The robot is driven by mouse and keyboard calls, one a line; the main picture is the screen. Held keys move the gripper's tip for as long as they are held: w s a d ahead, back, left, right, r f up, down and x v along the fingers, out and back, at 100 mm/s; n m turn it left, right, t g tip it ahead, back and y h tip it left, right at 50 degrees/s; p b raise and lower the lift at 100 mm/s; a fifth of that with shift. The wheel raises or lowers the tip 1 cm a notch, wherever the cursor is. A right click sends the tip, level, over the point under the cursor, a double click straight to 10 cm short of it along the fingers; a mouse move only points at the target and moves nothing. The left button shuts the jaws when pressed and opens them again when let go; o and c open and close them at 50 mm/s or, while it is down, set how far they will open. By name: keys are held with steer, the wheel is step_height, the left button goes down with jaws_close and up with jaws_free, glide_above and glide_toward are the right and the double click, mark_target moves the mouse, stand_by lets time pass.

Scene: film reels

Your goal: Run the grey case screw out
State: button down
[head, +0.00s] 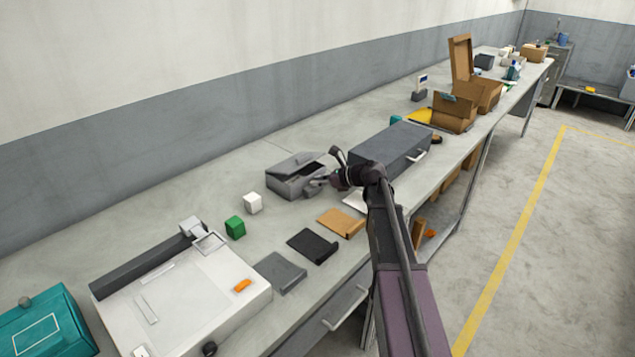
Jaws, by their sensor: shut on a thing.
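The grey case (291,188) stands on the long bench near the middle of the head view. A dark recess shows on its top, towards its right side. My gripper (314,186) is at the right front side of the case, reaching in from the right with its fingers close against it. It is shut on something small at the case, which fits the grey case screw. The screw itself is hidden by the fingers or too small to make out.
A large grey drawer box (392,147) stands just right of my wrist. A white block (253,203) and a green block (235,227) are left of the case. Flat brown (341,222) and black (312,245) pieces lie in front. A white machine (190,300) fills the near left.

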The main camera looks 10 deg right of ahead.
steer(key=shift+w+n+g+y, duration=0.1)
steer(key=shift+n+g+y, duration=0.2)
steer(key=shift+n+g, duration=0.2)
steer(key=c, duration=0.5)
jaws_free()
steer(key=shift+m+t, duration=0.4)
steer(key=shift+t, duration=0.1)
